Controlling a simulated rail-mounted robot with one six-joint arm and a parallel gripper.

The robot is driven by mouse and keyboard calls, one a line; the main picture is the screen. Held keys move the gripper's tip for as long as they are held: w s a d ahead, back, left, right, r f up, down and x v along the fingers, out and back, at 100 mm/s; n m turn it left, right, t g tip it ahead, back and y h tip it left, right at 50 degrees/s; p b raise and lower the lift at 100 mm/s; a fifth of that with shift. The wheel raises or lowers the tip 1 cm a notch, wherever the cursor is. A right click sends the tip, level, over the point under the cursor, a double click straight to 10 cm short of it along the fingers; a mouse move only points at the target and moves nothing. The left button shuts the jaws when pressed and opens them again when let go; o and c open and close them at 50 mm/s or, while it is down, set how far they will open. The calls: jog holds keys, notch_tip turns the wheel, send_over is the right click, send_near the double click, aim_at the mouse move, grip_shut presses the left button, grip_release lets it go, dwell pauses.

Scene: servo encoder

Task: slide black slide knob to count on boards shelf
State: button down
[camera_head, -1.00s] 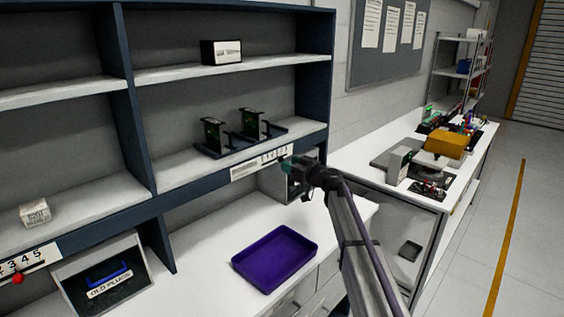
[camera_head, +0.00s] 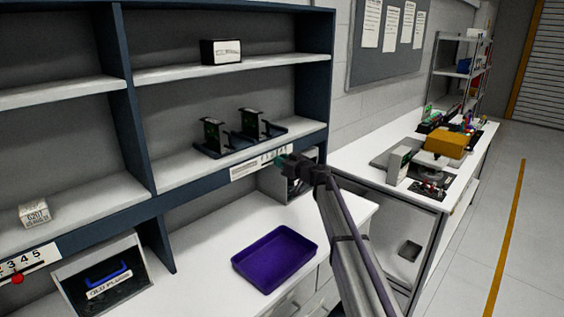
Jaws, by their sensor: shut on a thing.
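The boards shelf (camera_head: 180,172) is the middle right shelf of the blue rack. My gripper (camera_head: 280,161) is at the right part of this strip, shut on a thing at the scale. The black slide knob is hidden behind the jaws, and the numbers there are too small to read.
Another number strip with a red knob (camera_head: 17,279) is at lower left. A purple tray (camera_head: 262,289) lies on the white counter below, near an "old plugs" bin (camera_head: 128,288). A white box (camera_head: 34,213) sits on the left shelf.

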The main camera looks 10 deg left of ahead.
jog(key=shift+s+a, duration=0.8)
jog(key=shift+s, duration=0.2)
jog(key=c, duration=1)
grip_release()
jog(key=shift+d, duration=0.1)
jog(key=v, duration=1)
jog(key=shift+s+d, duration=0.2)
jog(key=shift+d, duration=0.1)
